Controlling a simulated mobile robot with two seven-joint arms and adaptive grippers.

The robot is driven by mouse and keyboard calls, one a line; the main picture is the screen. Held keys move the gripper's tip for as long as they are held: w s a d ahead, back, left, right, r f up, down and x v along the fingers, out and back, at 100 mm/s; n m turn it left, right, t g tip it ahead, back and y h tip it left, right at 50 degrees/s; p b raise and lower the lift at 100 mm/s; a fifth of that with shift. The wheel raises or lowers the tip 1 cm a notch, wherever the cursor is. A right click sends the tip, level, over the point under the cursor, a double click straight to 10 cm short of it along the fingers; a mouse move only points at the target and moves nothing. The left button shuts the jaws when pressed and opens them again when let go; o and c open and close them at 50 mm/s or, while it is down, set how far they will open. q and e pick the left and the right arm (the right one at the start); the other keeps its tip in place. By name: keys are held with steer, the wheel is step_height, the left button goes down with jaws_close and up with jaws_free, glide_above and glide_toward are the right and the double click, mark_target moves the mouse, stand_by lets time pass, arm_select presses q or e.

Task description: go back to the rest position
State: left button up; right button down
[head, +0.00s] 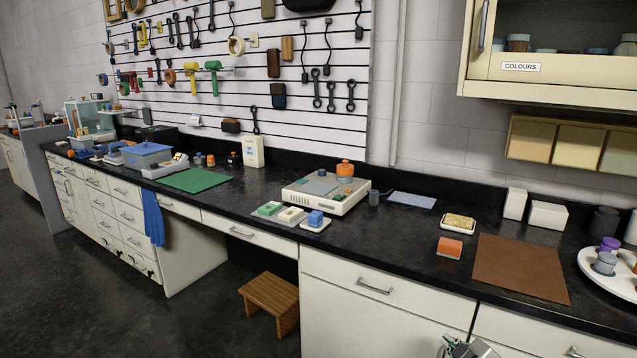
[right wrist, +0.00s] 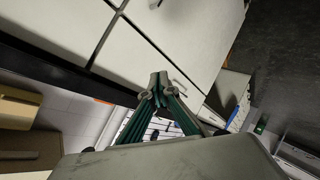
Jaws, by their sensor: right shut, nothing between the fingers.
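My right gripper (head: 462,347) shows at the bottom edge of the head view, low in front of the white drawer fronts and below the counter top. In the right wrist view its fingers (right wrist: 158,85) meet at the tips, shut with nothing between them. White cabinet fronts lie beyond the fingers there. Most of my right arm is out of the head view. My left gripper is in neither view.
The black counter (head: 400,228) carries a brown mat (head: 520,268), an orange block (head: 449,247), a white device (head: 327,200) and a round white tray (head: 597,272). A wooden stool (head: 270,297) stands in the knee space. The dark floor (head: 90,300) at left is clear.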

steer(key=s+a+f+m+y, duration=0.1)
steer(key=s+a+f, duration=0.3)
steer(key=s, duration=0.6)
steer(key=s+a+f+m+g+y, duration=0.1)
steer(key=s+a+f, duration=0.3)
steer(key=s, duration=0.6)
steer(key=s+a+f+m, duration=0.2)
steer(key=s+a+f, duration=0.2)
steer(key=s+f, duration=0.3)
steer(key=s, duration=0.4)
steer(key=shift+a+g+y, duration=0.3)
steer(key=shift+a+y, duration=0.05)
steer(key=shift+y, duration=0.05)
